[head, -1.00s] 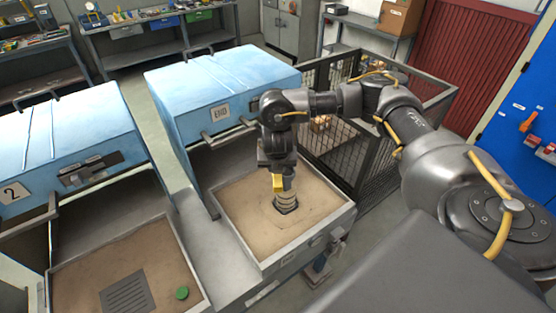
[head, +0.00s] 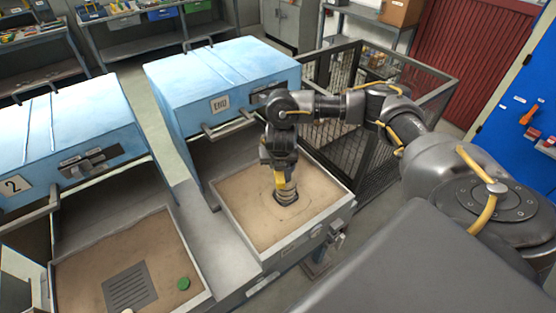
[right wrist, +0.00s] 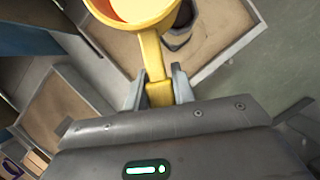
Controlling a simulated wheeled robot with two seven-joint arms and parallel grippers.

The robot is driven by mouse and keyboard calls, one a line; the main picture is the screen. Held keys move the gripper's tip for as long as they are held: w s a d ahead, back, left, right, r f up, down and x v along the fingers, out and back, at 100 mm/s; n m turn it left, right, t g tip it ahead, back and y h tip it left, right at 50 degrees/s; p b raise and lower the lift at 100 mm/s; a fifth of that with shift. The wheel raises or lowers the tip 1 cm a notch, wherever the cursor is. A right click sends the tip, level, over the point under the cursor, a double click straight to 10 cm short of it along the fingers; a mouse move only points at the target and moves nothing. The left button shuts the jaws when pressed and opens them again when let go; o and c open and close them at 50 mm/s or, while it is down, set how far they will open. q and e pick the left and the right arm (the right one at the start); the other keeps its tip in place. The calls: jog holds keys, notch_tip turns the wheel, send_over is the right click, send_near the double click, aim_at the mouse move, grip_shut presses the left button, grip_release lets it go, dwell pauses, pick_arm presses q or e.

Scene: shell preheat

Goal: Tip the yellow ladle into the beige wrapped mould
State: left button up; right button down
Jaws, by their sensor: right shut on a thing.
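The yellow ladle (right wrist: 152,52) is in my right gripper (right wrist: 158,90), which is shut on its handle. Its cup (right wrist: 140,12) shows at the top of the right wrist view, cut off by the frame edge; I cannot tell what is in it. In the head view the ladle (head: 280,180) is a small yellow patch below the gripper (head: 279,163). The beige wrapped mould (head: 287,195) stands in the sand just below it, partly hidden. In the right wrist view a dark-and-beige part that looks like the mould (right wrist: 178,38) shows right of the ladle. My left gripper is out of view.
A mesh fence (head: 350,150) stands right.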

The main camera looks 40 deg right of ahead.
jog(key=shift+f, duration=0.85)
jog(key=shift+w+a+t+y, duration=0.15)
jog(key=shift+t+y, duration=0.35)
jog(key=shift+y, duration=0.4)
